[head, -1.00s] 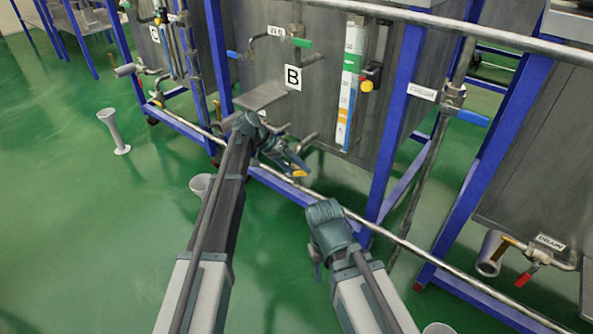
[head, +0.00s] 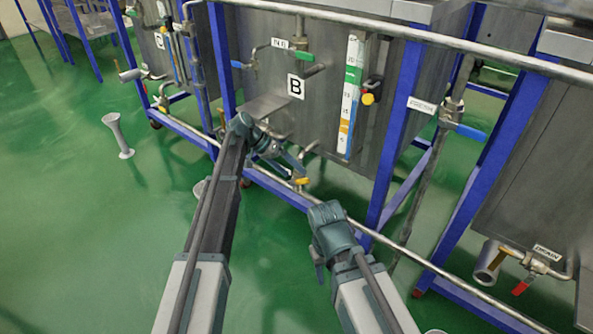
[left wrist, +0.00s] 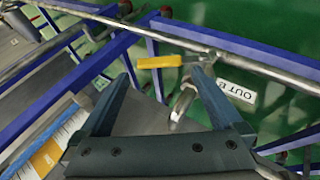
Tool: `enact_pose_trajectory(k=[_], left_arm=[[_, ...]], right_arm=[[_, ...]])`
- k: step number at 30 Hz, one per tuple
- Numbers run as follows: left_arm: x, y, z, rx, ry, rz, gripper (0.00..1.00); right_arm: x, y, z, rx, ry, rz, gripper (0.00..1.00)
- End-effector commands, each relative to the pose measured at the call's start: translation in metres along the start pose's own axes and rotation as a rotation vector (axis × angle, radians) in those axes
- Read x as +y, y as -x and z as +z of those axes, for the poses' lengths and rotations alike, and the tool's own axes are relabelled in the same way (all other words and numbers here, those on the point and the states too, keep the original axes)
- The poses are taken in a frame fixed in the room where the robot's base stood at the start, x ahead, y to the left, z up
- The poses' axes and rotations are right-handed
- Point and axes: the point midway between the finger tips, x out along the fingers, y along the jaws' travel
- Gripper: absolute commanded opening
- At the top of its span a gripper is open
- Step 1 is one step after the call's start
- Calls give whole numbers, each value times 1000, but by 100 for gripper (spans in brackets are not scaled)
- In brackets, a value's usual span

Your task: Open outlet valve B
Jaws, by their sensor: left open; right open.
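Tank B carries a black B sign (head: 296,86). Low under it is a valve with a yellow lever handle (head: 301,181), on a pipe at the frame's lower rail. In the left wrist view the yellow handle (left wrist: 160,62) lies across the picture, beside a white label (left wrist: 237,91) reading OUT, the rest unclear. My left gripper (head: 295,163) is open just above the yellow handle. In the left wrist view its fingers (left wrist: 162,80) stand apart, with the handle past the tips; contact is not evident. My right gripper (head: 317,265) is open and empty, lower down.
A long metal rail (head: 400,243) runs low before the tank, along the blue frame. Green floor at left is mostly clear.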

Motion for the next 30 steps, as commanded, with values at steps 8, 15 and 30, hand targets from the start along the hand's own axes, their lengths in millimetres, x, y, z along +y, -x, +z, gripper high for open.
enact_pose_trajectory(k=[8, 15, 30], left_arm=[[4, 63, -3, 1, 2, -1, 100], [2, 92, -1, -1, 1, 0, 100], [0, 100, 0, -1, 0, 0, 98]], right_arm=[[5, 50, 3, 0, 11, 0, 50], [7, 70, 4, 0, 14, 1, 50], [8, 74, 4, -1, 14, 2, 50]])
